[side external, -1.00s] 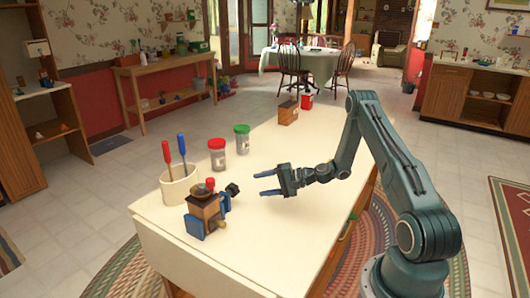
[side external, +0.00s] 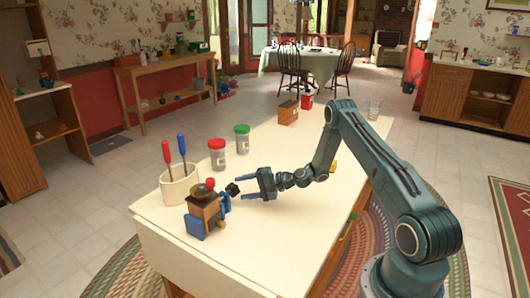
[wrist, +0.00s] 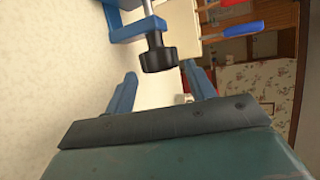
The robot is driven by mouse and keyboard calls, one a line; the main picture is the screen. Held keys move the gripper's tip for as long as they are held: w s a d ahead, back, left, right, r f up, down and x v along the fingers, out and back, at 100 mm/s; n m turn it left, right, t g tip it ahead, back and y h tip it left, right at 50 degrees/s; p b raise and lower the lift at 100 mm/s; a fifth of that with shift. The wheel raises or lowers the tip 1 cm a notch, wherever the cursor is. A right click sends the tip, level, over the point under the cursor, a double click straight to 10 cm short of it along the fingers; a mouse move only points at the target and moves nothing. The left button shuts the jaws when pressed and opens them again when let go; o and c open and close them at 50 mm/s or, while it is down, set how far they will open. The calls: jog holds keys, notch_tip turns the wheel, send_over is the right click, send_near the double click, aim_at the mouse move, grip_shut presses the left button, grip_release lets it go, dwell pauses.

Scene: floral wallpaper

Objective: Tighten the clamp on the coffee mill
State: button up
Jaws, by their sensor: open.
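The coffee mill (side external: 205,207) stands at the near left of the table, with a wooden body, a dark bowl on top and a red crank knob (side external: 210,183). Its blue clamp (side external: 195,226) shows low on the body, and it also shows in the wrist view (wrist: 134,27). A black clamp knob (side external: 232,188) on a metal screw sticks out to the right; it also shows in the wrist view (wrist: 158,57). My gripper (side external: 241,188) is open and empty just right of the knob. In the wrist view the knob is ahead of the gap between the blue fingers.
A cream crock (side external: 179,187) with a red-handled and a blue-handled tool stands behind the mill. A red-lidded jar (side external: 217,154) and a green-lidded jar (side external: 242,140) stand farther back. Boxes (side external: 288,113) and a clear glass (side external: 374,110) are at the far end.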

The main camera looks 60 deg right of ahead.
aim_at(229, 190)
jog(key=x, duration=0.6)
jog(key=shift+w+a, duration=0.1)
jog(key=shift+w, duration=0.05)
jog(key=shift+c, duration=0.4)
jog(key=c, duration=0.6)
